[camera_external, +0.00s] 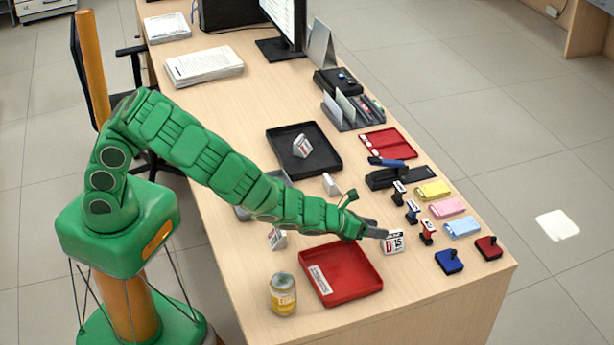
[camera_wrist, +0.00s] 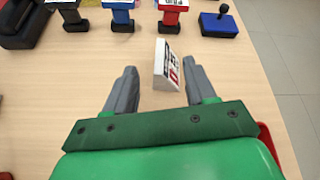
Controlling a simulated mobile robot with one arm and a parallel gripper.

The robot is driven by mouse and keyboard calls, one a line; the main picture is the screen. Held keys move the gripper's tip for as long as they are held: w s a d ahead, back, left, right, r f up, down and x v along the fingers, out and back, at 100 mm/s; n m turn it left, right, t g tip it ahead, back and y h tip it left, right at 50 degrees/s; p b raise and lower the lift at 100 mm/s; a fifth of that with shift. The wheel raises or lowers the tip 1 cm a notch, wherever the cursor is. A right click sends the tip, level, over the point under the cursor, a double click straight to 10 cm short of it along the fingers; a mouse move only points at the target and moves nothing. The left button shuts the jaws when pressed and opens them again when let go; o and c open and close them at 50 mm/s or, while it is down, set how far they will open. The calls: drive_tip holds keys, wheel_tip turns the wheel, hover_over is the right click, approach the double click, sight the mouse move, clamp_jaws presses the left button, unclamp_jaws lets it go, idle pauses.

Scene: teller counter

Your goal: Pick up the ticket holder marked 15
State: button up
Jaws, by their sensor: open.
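The ticket holder marked 15 (camera_external: 392,243) is a small white tent-shaped block with red and black print, standing on the counter right of the red tray. In the wrist view the holder (camera_wrist: 167,64) stands just beyond the fingertips, nearer the right finger. My gripper (camera_external: 376,229) is at the holder's left side in the external view. In the wrist view my gripper (camera_wrist: 158,78) is open, with nothing between its fingers. Another ticket holder (camera_external: 302,146) lies in the black tray, and one (camera_external: 277,238) stands left of the red tray; their numbers are unreadable.
A red tray (camera_external: 318,285) and a jar (camera_external: 283,295) lie in front of my arm.

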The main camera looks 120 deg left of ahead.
sight(393, 242)
drive_tip(key=shift+w+a+f, duration=0.7)
drive_tip(key=shift+w+f, duration=0.1)
drive_tip(key=shift+f, duration=0.15)
drive_tip(key=shift+x, duration=0.75)
drive_tip(key=shift+w, duration=0.1)
clamp_jaws()
drive_tip(key=shift+r, duration=0.1)
